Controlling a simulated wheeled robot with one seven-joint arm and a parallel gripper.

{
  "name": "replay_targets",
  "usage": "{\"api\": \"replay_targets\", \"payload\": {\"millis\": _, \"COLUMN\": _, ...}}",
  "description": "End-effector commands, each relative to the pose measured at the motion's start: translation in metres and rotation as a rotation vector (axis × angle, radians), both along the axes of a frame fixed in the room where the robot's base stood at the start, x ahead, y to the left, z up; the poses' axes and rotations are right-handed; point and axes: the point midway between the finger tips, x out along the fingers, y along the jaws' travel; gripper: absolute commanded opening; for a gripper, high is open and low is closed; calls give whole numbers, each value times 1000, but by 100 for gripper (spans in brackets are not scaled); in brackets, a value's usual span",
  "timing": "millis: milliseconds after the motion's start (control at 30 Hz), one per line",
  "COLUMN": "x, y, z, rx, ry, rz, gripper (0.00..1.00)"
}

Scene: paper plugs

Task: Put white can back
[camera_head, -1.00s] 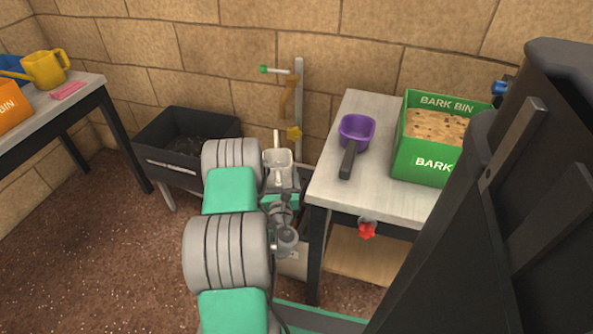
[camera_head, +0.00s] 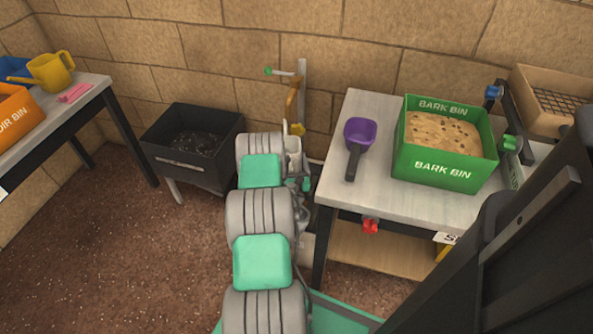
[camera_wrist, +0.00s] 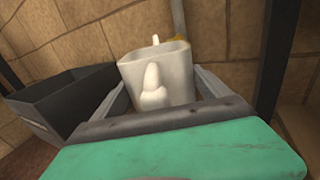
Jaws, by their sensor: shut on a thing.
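The white can (camera_wrist: 158,75) is upright between the two grey fingers of my gripper (camera_wrist: 162,92) in the wrist view, with its rounded handle or spout facing the camera. In the head view the white can (camera_head: 292,147) shows only in part, beyond my arm and left of the grey-topped table. My gripper is shut on it and holds it near the brick wall, close to a grey post (camera_head: 301,90) with a yellow knob. The can's underside and what lies below it are hidden.
A black bin (camera_head: 172,163) with dark contents stands to the left. The grey-topped table (camera_head: 341,195) on the right bears a purple scoop (camera_head: 360,133) and a green bark bin (camera_head: 441,172). A yellow watering can (camera_head: 50,72) stands on the far-left table.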

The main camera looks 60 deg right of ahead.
Motion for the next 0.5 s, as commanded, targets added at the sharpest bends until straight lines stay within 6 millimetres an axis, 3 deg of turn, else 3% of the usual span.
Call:
{"api": "replay_targets", "payload": {"millis": 233, "x": 8, "y": 2, "z": 1, "rx": -1, "ry": 0, "rz": 16, "gripper": 35}}
{"api": "replay_targets", "payload": {"millis": 500, "x": 5, "y": 1, "z": -12, "rx": -1, "ry": 1, "rz": 10, "gripper": 35}}
